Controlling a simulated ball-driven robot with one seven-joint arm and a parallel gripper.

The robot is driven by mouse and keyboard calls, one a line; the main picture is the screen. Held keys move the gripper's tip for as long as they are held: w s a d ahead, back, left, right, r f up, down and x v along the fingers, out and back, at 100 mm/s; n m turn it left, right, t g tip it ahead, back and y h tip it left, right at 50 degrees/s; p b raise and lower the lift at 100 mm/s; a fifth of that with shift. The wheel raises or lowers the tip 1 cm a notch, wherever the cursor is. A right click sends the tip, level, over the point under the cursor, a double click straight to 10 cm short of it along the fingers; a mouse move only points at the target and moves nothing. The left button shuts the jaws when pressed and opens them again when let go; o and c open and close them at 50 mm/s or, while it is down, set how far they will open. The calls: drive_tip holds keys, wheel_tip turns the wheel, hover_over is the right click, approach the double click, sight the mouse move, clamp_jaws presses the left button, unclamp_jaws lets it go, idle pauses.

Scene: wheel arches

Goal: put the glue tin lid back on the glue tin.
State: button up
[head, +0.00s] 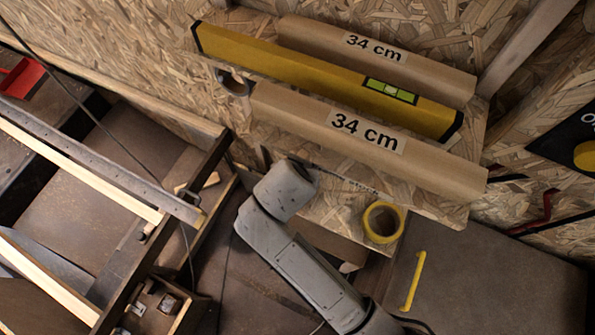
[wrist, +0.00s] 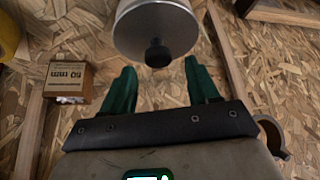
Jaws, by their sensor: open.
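In the wrist view a round silver metal body (wrist: 156,20) with a black knob (wrist: 157,53) is at the top centre, cut off by the picture edge. The knob looks like that of the glue tin lid. I cannot tell whether the silver body is the lid alone or has the tin with it. My gripper (wrist: 160,76) has two green fingers, apart and empty, with the knob beyond and between their tips. No finger visibly touches it. In the head view my arm shows, but the gripper, the tin and the lid cannot be made out.
The head view shows a wooden shelf (head: 455,212) with paper rolls (head: 300,116), a yellow level (head: 290,70) and yellow tape (head: 370,224).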

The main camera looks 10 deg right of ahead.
drive_tip(key=d+v, duration=0.1)
drive_tip(key=v, duration=0.5)
drive_tip(key=shift+a, duration=0.5)
drive_tip(key=shift+s, duration=0.1)
